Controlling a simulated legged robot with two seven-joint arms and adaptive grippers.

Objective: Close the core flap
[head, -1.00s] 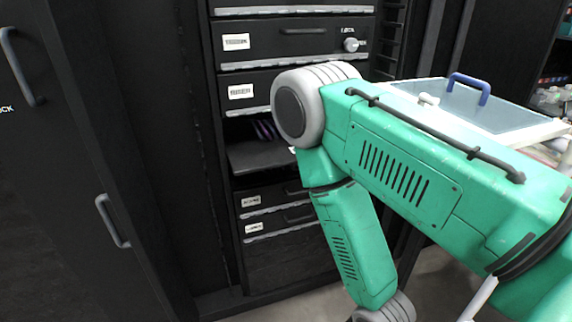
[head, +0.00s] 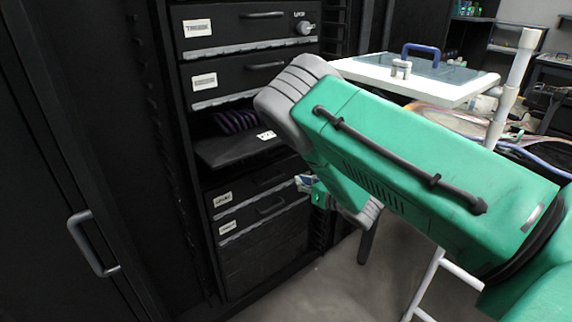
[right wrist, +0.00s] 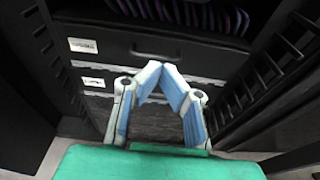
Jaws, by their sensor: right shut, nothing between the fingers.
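The core flap (head: 240,150) is a dark panel that lies folded down, sticking out of the black rack below an open slot. Purple cables (head: 236,121) show in the slot behind it. In the right wrist view the flap's dark edge (right wrist: 150,38) runs across the top, with purple cables (right wrist: 180,12) above it. My right gripper (head: 303,183) is below and right of the flap, apart from it, in front of the lower drawers. In the right wrist view its blue and white fingers (right wrist: 163,72) meet at the tips, shut and empty. My left gripper is out of view.
The black rack has labelled drawers above (head: 250,75) and below (head: 260,205) the slot. A white table (head: 440,82) with a blue-handled lid (head: 421,50) stands to the right, close behind my right arm. A cabinet door with a handle (head: 90,245) is at the left.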

